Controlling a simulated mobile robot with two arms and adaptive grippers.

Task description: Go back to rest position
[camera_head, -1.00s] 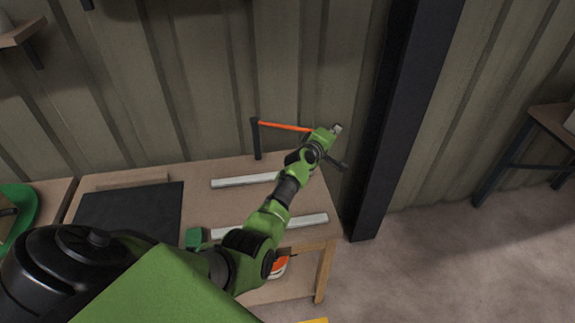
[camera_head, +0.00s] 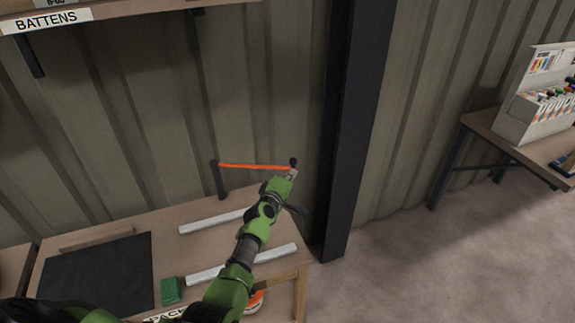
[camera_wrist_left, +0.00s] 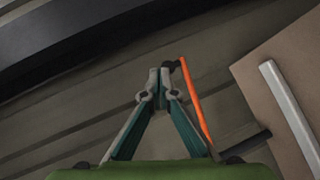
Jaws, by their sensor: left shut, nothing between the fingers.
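My left gripper (camera_head: 293,171) is at the end of my green and black arm, above the back right of the wooden workbench (camera_head: 215,252). In the left wrist view my left gripper (camera_wrist_left: 160,72) has its fingertips together with nothing between them. An orange bar (camera_head: 250,167) on a dark upright (camera_head: 221,180) stands at the bench's back edge. The gripper is close to the bar's right end; I cannot tell whether they touch. The bar also shows in the left wrist view (camera_wrist_left: 192,98), just right of the fingers. My right gripper is not in view.
On the bench are two pale strips (camera_head: 212,221), a green block (camera_head: 169,290) and a black mat (camera_head: 98,277). A dark steel column (camera_head: 352,130) stands right of the bench. Another table (camera_head: 483,123) with a marker rack (camera_head: 540,108) is at far right. Open floor (camera_head: 420,270) lies between.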

